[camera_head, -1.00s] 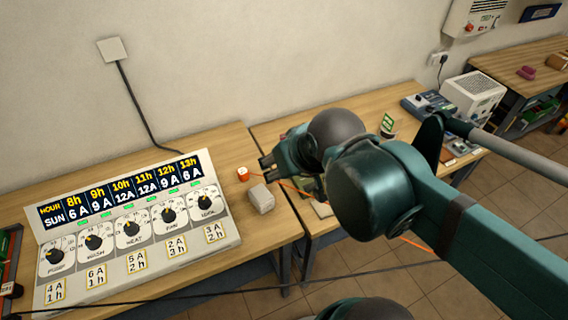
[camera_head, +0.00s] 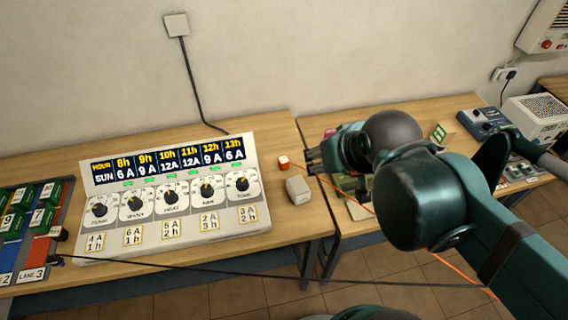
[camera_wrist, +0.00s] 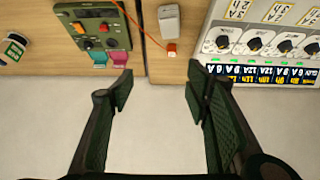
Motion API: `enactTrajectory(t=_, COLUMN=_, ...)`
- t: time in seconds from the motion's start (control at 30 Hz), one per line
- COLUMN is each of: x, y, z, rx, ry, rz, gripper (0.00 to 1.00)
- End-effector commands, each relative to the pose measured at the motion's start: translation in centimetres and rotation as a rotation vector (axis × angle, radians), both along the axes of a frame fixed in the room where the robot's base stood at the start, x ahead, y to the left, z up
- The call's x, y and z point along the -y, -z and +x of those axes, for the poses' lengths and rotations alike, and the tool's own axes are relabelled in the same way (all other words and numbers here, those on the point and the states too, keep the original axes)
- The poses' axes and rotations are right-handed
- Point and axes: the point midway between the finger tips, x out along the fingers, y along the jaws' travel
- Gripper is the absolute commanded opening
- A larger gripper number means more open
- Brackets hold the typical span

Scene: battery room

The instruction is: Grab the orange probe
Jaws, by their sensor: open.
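The orange probe (camera_head: 283,162) is a small orange-and-white piece on the table, right of the dial panel, with an orange cable running right from it. In the wrist view the orange probe (camera_wrist: 171,48) lies on the wood near the table edge, just beyond the gap between my fingertips. My gripper (camera_head: 312,162) is open and empty, a short way right of the probe. In the wrist view both fingers of my gripper (camera_wrist: 159,80) are spread wide with nothing between them. My arm hides part of the cable.
A pale block (camera_head: 298,190) stands close to the probe. The dial panel (camera_head: 170,200) is to the left. A green device (camera_wrist: 95,22) with knobs sits beside the cable. A black cable (camera_head: 250,268) crosses the front. A tray with green blocks (camera_head: 58,228) is at far left.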

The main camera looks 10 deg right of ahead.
Motion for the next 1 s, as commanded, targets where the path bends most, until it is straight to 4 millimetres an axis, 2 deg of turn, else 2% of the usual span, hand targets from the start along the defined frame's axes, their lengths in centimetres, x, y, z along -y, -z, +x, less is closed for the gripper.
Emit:
enactTrajectory(t=0.17, x=0.0, y=0.0, z=0.0, rx=0.000, ry=0.000, rz=0.000, gripper=0.48)
enactTrajectory(t=0.2, x=0.0, y=0.0, z=0.0, rx=0.000, ry=0.000, rz=0.000, gripper=0.42)
enactTrajectory(t=0.23, x=0.0, y=0.0, z=0.0, rx=0.000, ry=0.000, rz=0.000, gripper=0.41)
enactTrajectory(t=0.67, x=0.0, y=0.0, z=0.2, rx=-0.004, ry=0.008, rz=0.006, gripper=0.41)
enactTrajectory(t=1.0, x=-0.3, y=-0.1, z=2.3, rx=-0.051, ry=0.091, rz=0.066, gripper=0.41)
